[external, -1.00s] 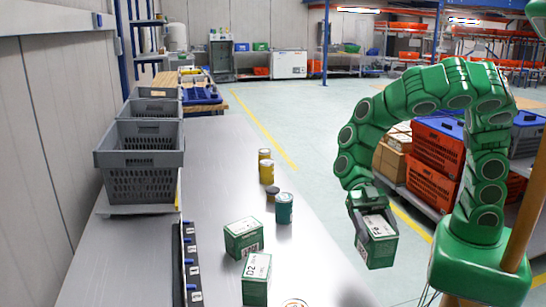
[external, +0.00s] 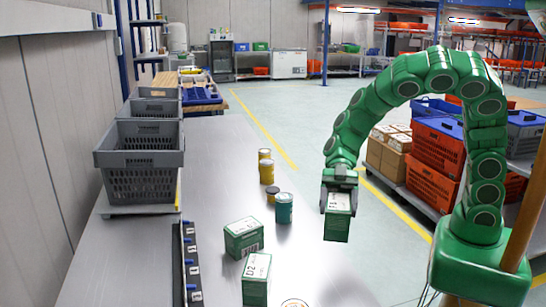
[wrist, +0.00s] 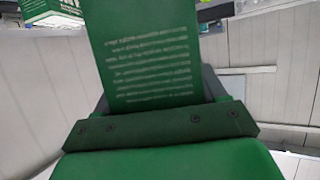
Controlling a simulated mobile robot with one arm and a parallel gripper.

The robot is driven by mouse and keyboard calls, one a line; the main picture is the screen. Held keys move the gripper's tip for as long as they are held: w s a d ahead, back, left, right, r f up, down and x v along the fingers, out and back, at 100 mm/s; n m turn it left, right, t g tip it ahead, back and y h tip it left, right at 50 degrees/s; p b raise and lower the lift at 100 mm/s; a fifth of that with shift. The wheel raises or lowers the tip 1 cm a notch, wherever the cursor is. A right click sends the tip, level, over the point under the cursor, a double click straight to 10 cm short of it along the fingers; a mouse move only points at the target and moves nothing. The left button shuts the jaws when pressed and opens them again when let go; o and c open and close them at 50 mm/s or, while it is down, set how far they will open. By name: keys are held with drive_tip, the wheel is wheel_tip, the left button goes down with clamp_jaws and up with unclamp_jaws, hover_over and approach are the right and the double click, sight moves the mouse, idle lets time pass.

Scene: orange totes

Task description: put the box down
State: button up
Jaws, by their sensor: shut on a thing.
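A green and white box (external: 338,222) hangs upright from my gripper (external: 340,180) in the external view, near the right edge of the metal table (external: 215,165). I cannot tell exactly how high it is or whether it is over the tabletop. My gripper is shut on the box's upper end. In the wrist view the box's green side with lines of white print (wrist: 146,50) rises from between the dark jaws. The lower end of the box is clear of other things in the external view.
Two similar green and white boxes (external: 243,238) and (external: 256,278) stand on the table to the left. A teal can (external: 284,208) and yellow cans (external: 266,172) stand farther back. Grey crates (external: 140,160) line the left side.

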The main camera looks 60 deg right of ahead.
drive_tip(key=w+d+m+t, duration=0.4)
drive_tip(key=w+d+t, duration=0.15)
drive_tip(key=w, duration=0.65)
drive_tip(key=w+d+m+t, duration=0.4)
drive_tip(key=w+d, duration=0.2)
drive_tip(key=w, duration=0.6)
drive_tip(key=shift+w+a+f, duration=0.8)
drive_tip(key=shift+w+f, duration=1.3)
drive_tip(key=shift+w, duration=0.1)
drive_tip(key=shift+w+a+f, duration=0.85)
drive_tip(key=shift+w+f, duration=1.3)
drive_tip(key=shift+w, duration=0.05)
drive_tip(key=shift+w+a+f, duration=0.8)
drive_tip(key=shift+w+f, duration=1.3)
drive_tip(key=shift+w, duration=0.1)
drive_tip(key=shift+f, duration=0.1)
drive_tip(key=o, duration=1.1)
drive_tip(key=shift+o, duration=0.2)
